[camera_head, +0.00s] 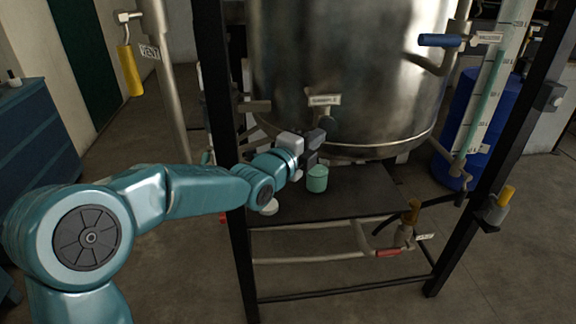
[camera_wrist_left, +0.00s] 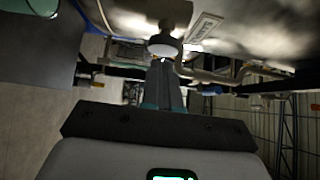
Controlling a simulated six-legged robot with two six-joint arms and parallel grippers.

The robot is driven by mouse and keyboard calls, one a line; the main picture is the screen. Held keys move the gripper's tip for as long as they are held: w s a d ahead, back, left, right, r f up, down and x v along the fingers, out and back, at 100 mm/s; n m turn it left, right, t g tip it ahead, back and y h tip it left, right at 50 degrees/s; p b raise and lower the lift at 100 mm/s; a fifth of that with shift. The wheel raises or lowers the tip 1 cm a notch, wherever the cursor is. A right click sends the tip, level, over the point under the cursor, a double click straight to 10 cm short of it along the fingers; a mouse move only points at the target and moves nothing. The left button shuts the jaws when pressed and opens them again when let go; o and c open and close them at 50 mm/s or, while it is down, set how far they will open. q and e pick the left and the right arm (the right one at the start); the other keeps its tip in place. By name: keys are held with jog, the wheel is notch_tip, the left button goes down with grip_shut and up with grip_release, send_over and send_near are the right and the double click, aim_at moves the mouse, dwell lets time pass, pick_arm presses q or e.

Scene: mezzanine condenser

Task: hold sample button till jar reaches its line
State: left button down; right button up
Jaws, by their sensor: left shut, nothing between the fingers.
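The steel condenser vessel (camera_head: 350,60) carries a SAMPLE label (camera_head: 323,99), which also shows in the left wrist view (camera_wrist_left: 205,32). Below the label is the sample fitting, with a pale round button (camera_wrist_left: 164,42) in the left wrist view. My left gripper (camera_head: 316,146) is shut and empty, just under the fitting. In the wrist view its fingertips (camera_wrist_left: 163,66) point at the button and look very near it; I cannot tell whether they touch. The green jar (camera_head: 317,179) stands upright on the dark shelf (camera_head: 358,194), beside and below the gripper. Its line and fill level cannot be made out.
A black frame post (camera_head: 215,110) stands close to my left arm. A sight tube (camera_head: 490,85), a blue-handled valve (camera_head: 440,40) and a blue drum (camera_head: 478,120) are at the right. A yellow handle (camera_head: 130,70) hangs at the left. Pipes run beneath the shelf.

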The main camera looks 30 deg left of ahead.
pick_arm(q)
jog(key=s+a+b, duration=0.1)
jog(key=s+b, duration=0.1)
jog(key=s, duration=0.8)
jog(key=shift+a+r, duration=0.15)
jog(key=shift+a, duration=0.25)
